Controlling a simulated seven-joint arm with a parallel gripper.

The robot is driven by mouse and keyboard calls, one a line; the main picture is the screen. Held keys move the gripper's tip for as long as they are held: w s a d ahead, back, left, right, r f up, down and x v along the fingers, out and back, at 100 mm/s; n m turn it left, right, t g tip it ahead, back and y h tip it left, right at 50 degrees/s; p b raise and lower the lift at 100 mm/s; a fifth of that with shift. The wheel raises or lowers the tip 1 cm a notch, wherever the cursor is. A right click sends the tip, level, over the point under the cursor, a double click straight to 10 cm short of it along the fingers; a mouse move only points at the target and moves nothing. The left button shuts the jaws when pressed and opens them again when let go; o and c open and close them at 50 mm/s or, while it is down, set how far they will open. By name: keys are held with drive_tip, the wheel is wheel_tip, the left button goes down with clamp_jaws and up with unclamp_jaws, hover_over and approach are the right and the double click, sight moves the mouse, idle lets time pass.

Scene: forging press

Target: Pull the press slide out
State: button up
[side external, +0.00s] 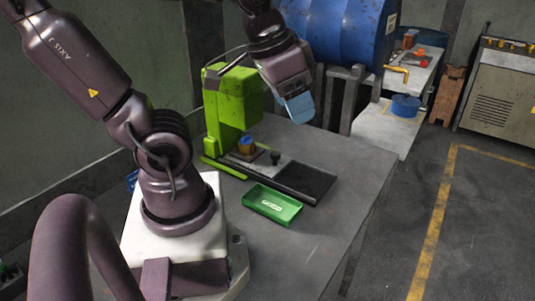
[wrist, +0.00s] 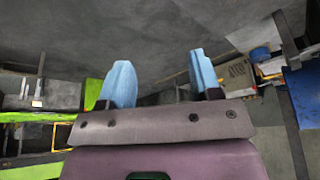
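The green press (side external: 232,105) stands on the grey table. Its slide (side external: 268,166) is a flat grey plate in a dark track, with a small black knob (side external: 275,157) standing up from it. An orange and blue piece (side external: 246,145) sits at the press end of the slide. My gripper (side external: 297,110) is above and behind the track, to the right of the press, touching nothing that I can see. In the wrist view its two blue fingers (wrist: 162,80) are wide apart with nothing between them. The knob cannot be made out in the wrist view.
A green tray (side external: 272,205) lies in front of the track. The dark right end of the track (side external: 308,180) is empty. A blue drum (side external: 340,32) on a stand is close behind my gripper. The table (side external: 325,225) is clear at the front right.

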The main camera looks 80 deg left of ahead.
drive_tip(key=w+a+f+n+g, duration=0.4)
drive_tip(key=a+f+n, duration=0.3)
drive_tip(key=a, duration=0.4)
drive_tip(key=n, duration=0.9)
hover_over(275, 153)
wheel_tip(275, 153, down, 14)
drive_tip(key=shift+a+r, duration=0.1)
drive_tip(key=shift+r, duration=0.05)
drive_tip(key=shift+f+n, duration=0.4)
drive_tip(key=shift+f, duration=0.1)
wheel_tip(275, 153, down, 6)
drive_tip(key=shift+f, duration=0.25)
